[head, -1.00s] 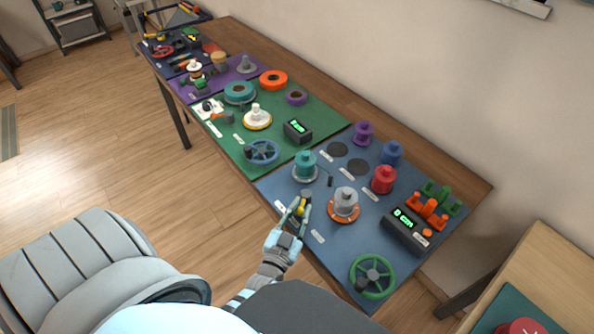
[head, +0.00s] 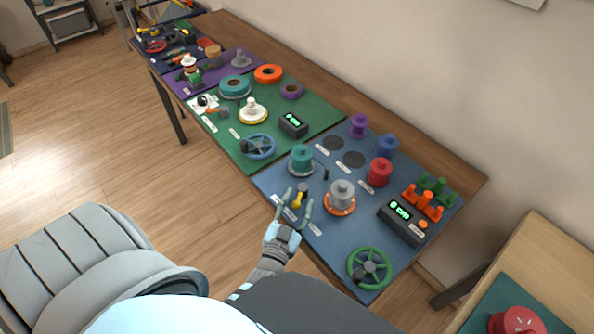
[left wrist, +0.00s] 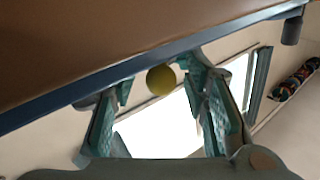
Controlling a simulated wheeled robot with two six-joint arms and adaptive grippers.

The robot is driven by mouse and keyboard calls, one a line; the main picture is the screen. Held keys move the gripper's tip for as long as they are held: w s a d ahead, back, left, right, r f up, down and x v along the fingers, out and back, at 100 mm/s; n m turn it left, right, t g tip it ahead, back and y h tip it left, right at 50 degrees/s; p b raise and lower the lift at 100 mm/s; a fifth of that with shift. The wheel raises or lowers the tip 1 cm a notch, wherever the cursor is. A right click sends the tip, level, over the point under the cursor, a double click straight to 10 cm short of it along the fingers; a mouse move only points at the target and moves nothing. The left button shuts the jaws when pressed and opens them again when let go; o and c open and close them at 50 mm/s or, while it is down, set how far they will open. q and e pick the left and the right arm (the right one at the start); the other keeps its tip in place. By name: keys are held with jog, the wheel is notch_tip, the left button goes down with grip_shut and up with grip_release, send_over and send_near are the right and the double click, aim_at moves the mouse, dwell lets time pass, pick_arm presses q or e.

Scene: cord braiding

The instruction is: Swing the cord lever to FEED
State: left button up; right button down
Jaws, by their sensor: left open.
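The cord lever (head: 301,195), with a yellow knob, stands at the near edge of the blue mat, beside small white labels. I cannot read which label it points at. My left gripper (head: 297,201) is open, with its fingers spread on either side of the lever. In the left wrist view the round yellow knob (left wrist: 161,80) shows between the two open fingers (left wrist: 158,88), with a gap around it. My right gripper is not in view.
Close to the lever on the blue mat (head: 330,248) are a teal spool (head: 301,158) and a grey spool on an orange ring (head: 340,196). A lit display box (head: 403,222) and a green handwheel (head: 370,268) stand to the right.

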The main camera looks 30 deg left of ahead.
aim_at(297, 203)
pick_arm(q)
notch_tip(297, 203, up, 10)
jog(key=shift+f, duration=0.1)
jog(key=shift+d, duration=0.1)
dwell(0.4)
